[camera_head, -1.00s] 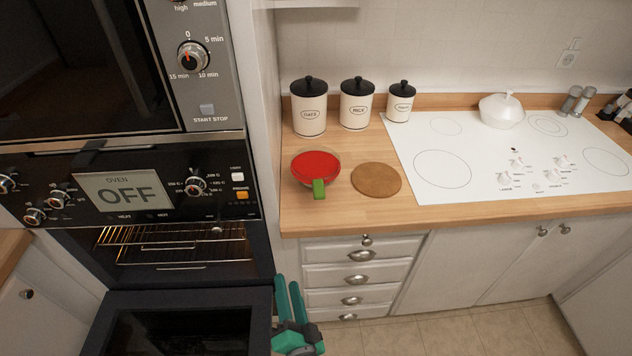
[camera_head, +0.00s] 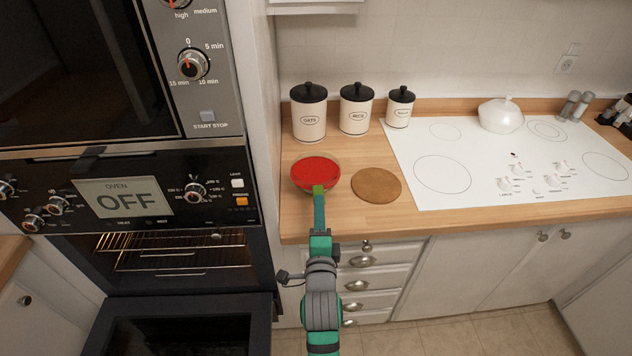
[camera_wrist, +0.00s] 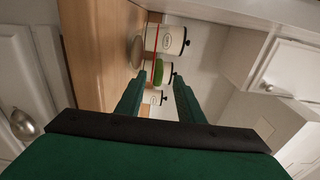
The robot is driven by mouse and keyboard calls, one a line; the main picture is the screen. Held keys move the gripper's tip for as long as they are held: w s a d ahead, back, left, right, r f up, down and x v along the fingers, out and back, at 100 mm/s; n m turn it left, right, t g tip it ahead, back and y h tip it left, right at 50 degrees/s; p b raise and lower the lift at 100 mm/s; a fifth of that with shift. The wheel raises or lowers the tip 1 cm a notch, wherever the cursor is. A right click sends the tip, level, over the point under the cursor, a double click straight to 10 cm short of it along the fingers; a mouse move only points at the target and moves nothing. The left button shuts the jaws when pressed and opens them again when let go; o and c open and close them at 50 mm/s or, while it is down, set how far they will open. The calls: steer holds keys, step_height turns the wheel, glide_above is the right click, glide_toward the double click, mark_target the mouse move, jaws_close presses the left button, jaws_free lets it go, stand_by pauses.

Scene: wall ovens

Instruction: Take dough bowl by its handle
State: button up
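In the wrist view, my gripper (camera_wrist: 160,82) is open, and the green handle (camera_wrist: 158,72) shows between the two fingertips. I cannot tell whether the fingers touch it.
The round brown mat (camera_head: 376,185) lies right of the bowl. Several lidded canisters (camera_head: 310,113) stand behind it. The white cooktop (camera_head: 470,160) is to the right. The oven door (camera_head: 180,325) hangs open at lower left, and a tall oven cabinet stands left of the counter.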

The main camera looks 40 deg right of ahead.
mark_target(316, 185)
steer(key=shift+d+x, duration=0.2)
steer(key=shift+x, duration=2.8)
steer(key=shift+s+f, duration=0.15)
jaws_close()
steer(key=shift+s, duration=0.1)
